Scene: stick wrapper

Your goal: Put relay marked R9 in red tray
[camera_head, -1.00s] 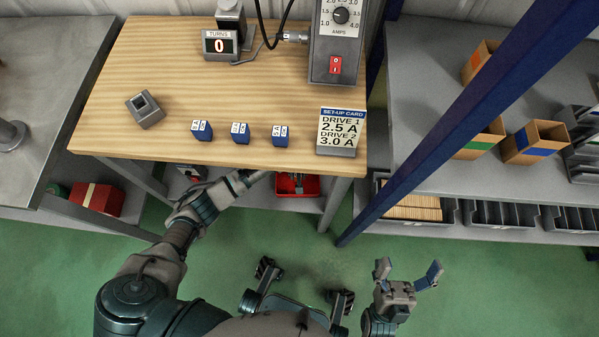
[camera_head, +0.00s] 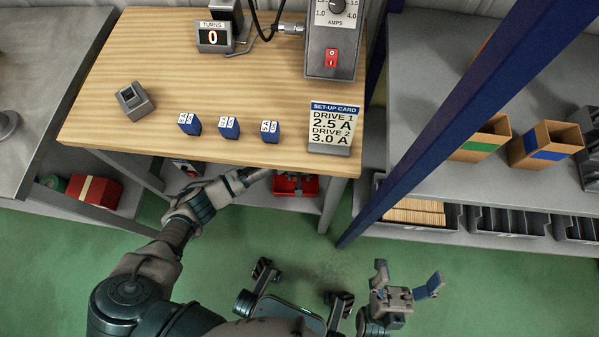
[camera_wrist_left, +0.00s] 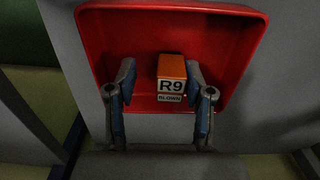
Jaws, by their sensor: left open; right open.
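An orange relay (camera_wrist_left: 171,72) with a white label reading R9 and BLOWN is in the red tray (camera_wrist_left: 235,50) in the left wrist view. My left gripper (camera_wrist_left: 160,72) is open, with one finger on each side of the relay and a visible gap to each. Whether the relay rests on the tray floor is hard to tell. In the head view the red tray (camera_head: 309,187) is on the shelf under the wooden table, and my left arm reaches in there; the relay cannot be made out. My right gripper (camera_head: 408,275) is open and empty above the green floor.
The wooden table (camera_head: 130,60) holds several items: three blue relays (camera_head: 229,128), a grey socket block (camera_head: 135,100), a set-up card (camera_head: 331,128) and a test unit (camera_head: 332,45). A blue post (camera_head: 450,125) stands at right. The table edge overhangs the tray.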

